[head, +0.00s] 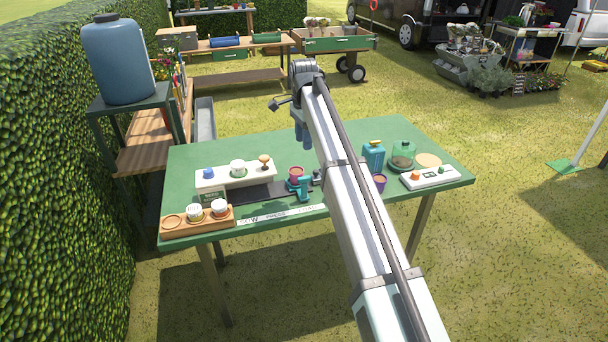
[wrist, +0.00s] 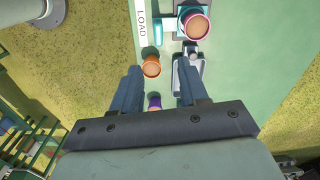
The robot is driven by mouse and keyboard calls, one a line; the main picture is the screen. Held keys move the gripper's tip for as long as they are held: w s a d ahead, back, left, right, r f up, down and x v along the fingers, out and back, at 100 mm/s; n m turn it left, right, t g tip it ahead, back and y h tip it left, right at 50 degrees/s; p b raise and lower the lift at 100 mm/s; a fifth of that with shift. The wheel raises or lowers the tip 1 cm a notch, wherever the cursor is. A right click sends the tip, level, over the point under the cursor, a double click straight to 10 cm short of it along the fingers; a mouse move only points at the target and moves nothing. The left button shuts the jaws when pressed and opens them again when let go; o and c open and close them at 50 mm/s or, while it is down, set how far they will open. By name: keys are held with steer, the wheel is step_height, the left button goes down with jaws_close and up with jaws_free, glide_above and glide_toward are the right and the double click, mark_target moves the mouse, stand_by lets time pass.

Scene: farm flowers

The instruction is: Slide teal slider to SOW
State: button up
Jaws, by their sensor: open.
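The teal slider (head: 304,190) stands at the right end of a dark track (head: 262,192) on the green table, beside the LOAD marking. It carries a magenta pot (head: 296,173) with brown filling. In the wrist view the teal slider (wrist: 166,27) and the magenta pot (wrist: 196,25) lie beyond my fingertips, next to the LOAD label (wrist: 142,27). The SOW label (head: 247,219) is at the left end of the front strip. My gripper (head: 302,140) is open and appears to be above the table, apart from the slider; it also shows in the wrist view (wrist: 161,80).
A white unit (head: 212,180) stands behind the track's left part. A wooden rack (head: 182,227) with white cups sits front left. An orange pot (wrist: 151,67) and a purple pot (wrist: 154,101) stand near the slider. My arm hides part of the table.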

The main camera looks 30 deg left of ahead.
mark_target(304, 177)
steer(key=shift+m, duration=0.9)
step_height(304, 177, down, 14)
steer(key=shift+r, duration=0.1)
steer(key=shift+c, duration=0.2)
jaws_close()
